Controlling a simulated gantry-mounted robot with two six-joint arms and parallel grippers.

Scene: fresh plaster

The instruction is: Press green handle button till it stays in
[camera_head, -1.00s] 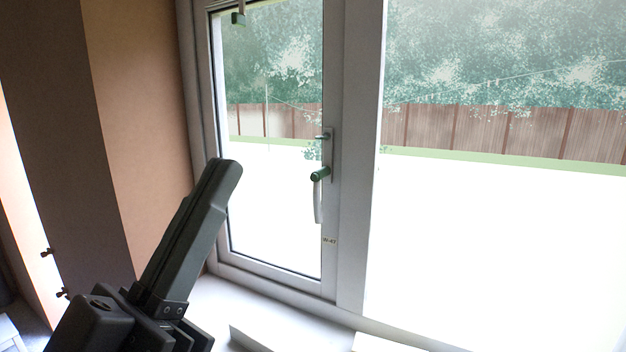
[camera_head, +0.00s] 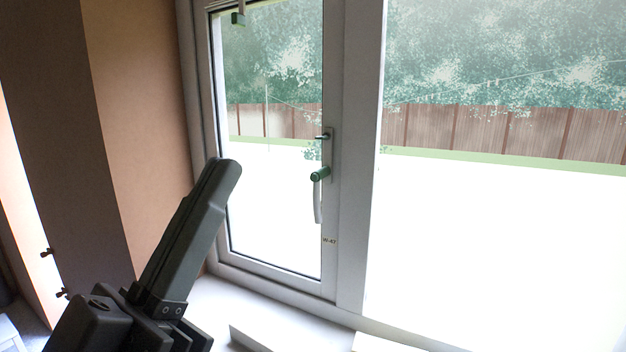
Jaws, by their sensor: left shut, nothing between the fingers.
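The window handle (camera_head: 317,202) is white and hangs down on the frame of the left sash. The green button (camera_head: 318,175) sits at the top of the handle. How far it stands out is too small to tell. My left gripper (camera_head: 229,167) is shut and empty. In the picture its tip is to the left of the green button, with a clear gap between them. My right gripper is not in view.
The white sill (camera_head: 215,300) runs along the bottom. A brown wall (camera_head: 140,130) stands at left.

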